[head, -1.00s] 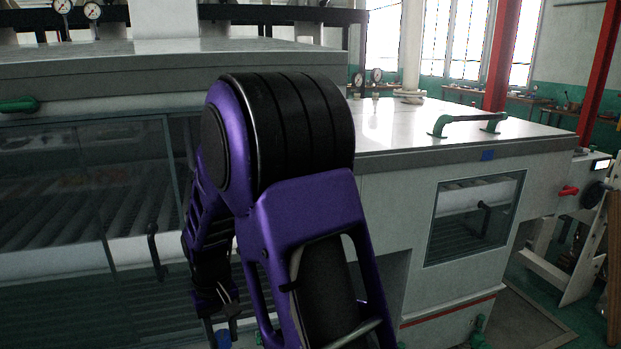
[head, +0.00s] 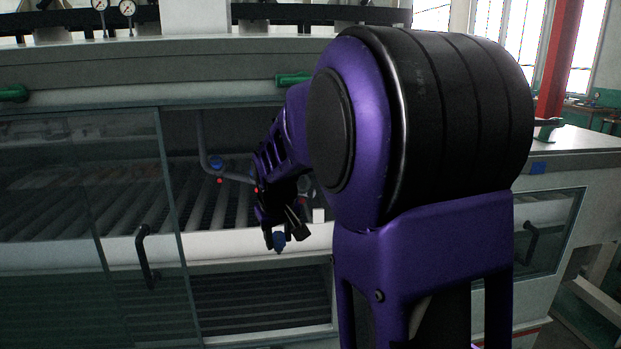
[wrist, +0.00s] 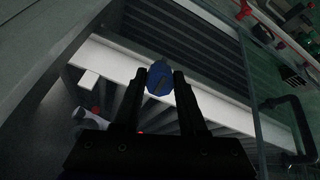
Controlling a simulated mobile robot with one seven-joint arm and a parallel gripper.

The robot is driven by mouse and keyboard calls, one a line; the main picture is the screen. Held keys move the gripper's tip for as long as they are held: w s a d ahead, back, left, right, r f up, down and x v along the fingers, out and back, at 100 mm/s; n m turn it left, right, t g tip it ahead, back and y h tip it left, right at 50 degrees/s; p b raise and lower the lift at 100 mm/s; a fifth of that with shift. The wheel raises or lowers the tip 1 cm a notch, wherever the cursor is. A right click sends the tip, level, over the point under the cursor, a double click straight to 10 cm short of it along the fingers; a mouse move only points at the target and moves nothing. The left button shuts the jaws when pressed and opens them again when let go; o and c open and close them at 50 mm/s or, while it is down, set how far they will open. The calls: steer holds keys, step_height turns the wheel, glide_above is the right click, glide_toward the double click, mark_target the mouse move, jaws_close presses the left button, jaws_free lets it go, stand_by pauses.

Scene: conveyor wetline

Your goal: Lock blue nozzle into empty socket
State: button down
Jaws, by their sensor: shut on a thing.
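My gripper (head: 278,236) is shut on the blue nozzle (head: 279,242), in front of the machine's opening near the white front rail. In the wrist view my gripper (wrist: 160,82) holds the blue nozzle (wrist: 160,77) between its two black fingertips. Inside the opening a grey pipe (head: 203,140) curves down and runs right. A blue fitting (head: 215,162) sits near it, with a red spot (head: 219,181) below. The right part of the pipe is hidden behind my arm. I cannot make out an empty socket.
A glass door (head: 130,190) with a black handle (head: 146,255) stands left of the opening. The white rail (head: 215,242) crosses its front above a dark slatted recess (head: 260,300). Rollers (head: 110,200) lie behind the glass. A green handle (head: 292,79) is on the top edge.

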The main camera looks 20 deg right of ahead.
steer(key=w+d+r+t+h+b, duration=0.15)
steer(key=d+r+t, duration=0.5)
steer(key=r, duration=0.85)
steer(key=w+d+f+g+b, duration=0.1)
steer(key=w+d+f+g, duration=0.1)
steer(key=w+f, duration=0.2)
steer(key=shift+w+d+f, duration=0.2)
steer(key=shift+w+d, duration=0.2)
steer(key=shift+w, duration=0.1)
steer(key=shift+y, duration=0.25)
steer(key=shift+f, duration=0.1)
steer(key=shift+x, duration=0.95)
steer(key=shift+c, duration=1.9)
jaws_free()
